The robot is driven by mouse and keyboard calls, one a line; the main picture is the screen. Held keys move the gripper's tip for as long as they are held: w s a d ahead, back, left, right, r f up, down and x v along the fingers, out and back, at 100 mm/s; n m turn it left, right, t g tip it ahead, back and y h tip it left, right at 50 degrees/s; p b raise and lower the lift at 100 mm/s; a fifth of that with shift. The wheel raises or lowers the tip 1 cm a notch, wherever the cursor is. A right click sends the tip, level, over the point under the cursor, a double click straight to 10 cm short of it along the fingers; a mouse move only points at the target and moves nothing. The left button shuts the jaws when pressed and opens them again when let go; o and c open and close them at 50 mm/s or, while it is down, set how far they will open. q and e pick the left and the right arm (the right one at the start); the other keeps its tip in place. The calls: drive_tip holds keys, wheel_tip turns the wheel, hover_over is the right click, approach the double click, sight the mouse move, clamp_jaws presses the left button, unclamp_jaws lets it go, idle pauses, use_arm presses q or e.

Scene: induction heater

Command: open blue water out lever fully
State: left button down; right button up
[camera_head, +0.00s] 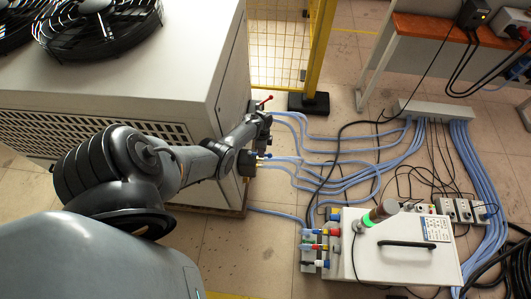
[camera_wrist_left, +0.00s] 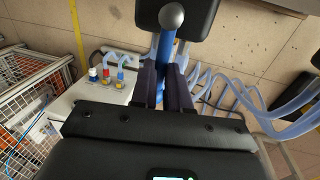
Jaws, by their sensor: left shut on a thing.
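The blue lever (camera_wrist_left: 166,45) stands between the two dark fingers of my left gripper (camera_wrist_left: 165,72) in the left wrist view, with a grey rounded end (camera_wrist_left: 171,15) beyond the fingertips. The gripper is shut on it. In the head view my left gripper (camera_head: 258,160) is at the right side of the large white unit (camera_head: 215,75), close to the pipe fittings. Only a small bit of blue shows there, so the lever's angle cannot be told. A red lever (camera_head: 265,100) sticks out just above the gripper. My right gripper is out of view.
Blue hoses (camera_head: 340,165) run right from the fittings across the tiled floor to a grey manifold (camera_head: 435,110). A white box (camera_head: 395,250) with a signal light and coloured valves stands at the lower right. A yellow post (camera_head: 318,45) with a black foot stands behind.

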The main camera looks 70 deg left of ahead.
use_arm(q)
drive_tip(key=shift+a, duration=0.1)
idle(0.4)
drive_tip(key=c, duration=1.1)
unclamp_jaws()
wheel_tip(320, 180, up, 11)
drive_tip(key=w+a+p, duration=0.1)
drive_tip(key=a+p, duration=0.1)
drive_tip(key=p, duration=0.2)
drive_tip(key=shift+f+p, duration=0.2)
drive_tip(key=shift+p, duration=0.2)
drive_tip(key=shift+d, duration=0.15)
